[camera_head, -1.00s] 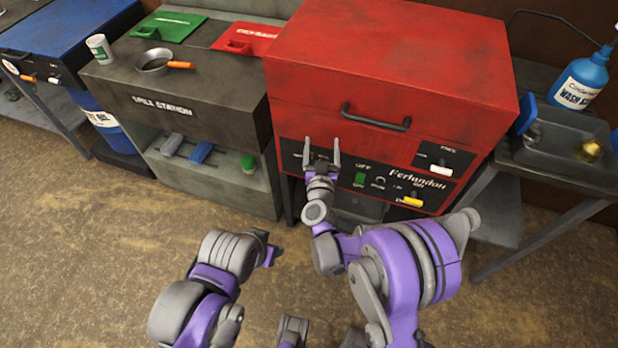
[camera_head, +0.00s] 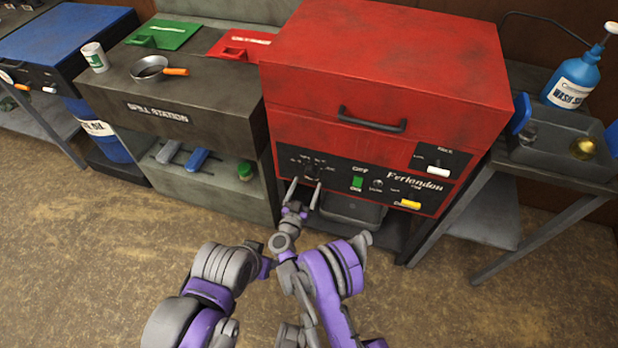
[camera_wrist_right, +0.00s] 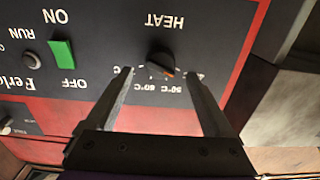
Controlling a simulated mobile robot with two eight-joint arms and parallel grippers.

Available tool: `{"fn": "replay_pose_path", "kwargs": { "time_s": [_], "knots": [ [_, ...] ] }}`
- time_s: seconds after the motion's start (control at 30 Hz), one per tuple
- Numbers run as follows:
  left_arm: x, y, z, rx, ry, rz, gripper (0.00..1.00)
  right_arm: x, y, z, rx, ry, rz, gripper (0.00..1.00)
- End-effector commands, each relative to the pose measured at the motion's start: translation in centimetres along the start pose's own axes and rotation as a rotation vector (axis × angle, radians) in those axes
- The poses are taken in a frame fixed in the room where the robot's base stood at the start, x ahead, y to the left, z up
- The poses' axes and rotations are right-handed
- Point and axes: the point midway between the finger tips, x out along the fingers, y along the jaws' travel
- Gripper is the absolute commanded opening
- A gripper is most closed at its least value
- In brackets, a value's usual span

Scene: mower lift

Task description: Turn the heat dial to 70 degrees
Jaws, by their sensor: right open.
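The heat dial (camera_head: 313,171) is a dark round knob on the black panel of the red machine, with small scale marks around it. In the right wrist view, the dial (camera_wrist_right: 161,61) appears upside down under the word HEAT. Its orange pointer is turned toward the 50°C label; a 60°C label is beside that. My right gripper (camera_head: 305,184) is open and empty, just below and in front of the dial. In the right wrist view its fingers (camera_wrist_right: 158,72) stand on either side of the dial, apart from it. My left arm shows at lower left, but its fingertips are not visible.
A green switch (camera_head: 357,182), a white switch (camera_head: 438,168) and a yellow switch (camera_head: 411,204) share the panel. A black handle (camera_head: 371,121) sticks out above it. The floor in front is open.

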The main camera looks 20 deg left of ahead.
Motion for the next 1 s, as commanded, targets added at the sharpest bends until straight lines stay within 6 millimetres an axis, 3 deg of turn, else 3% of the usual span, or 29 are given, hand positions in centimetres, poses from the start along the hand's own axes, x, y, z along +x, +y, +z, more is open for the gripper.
{"fn": "replay_pose_path", "kwargs": {
  "time_s": [0.23,0.6,1.0],
  "knots": [
    [-0.2,0.0,-0.1,0.0,0.001,0.0,0.5,3.3,0.0,0.0,-0.001,0.001,0.0,0.87],
    [-0.2,0.0,-0.1,0.0,0.001,0.0,0.5,3.9,0.0,0.0,-0.001,0.0,-0.001,0.87],
    [-0.2,0.0,-0.1,0.0,0.001,0.0,0.5,3.9,0.0,0.0,0.0,0.0,-0.001,0.16]
  ]
}}
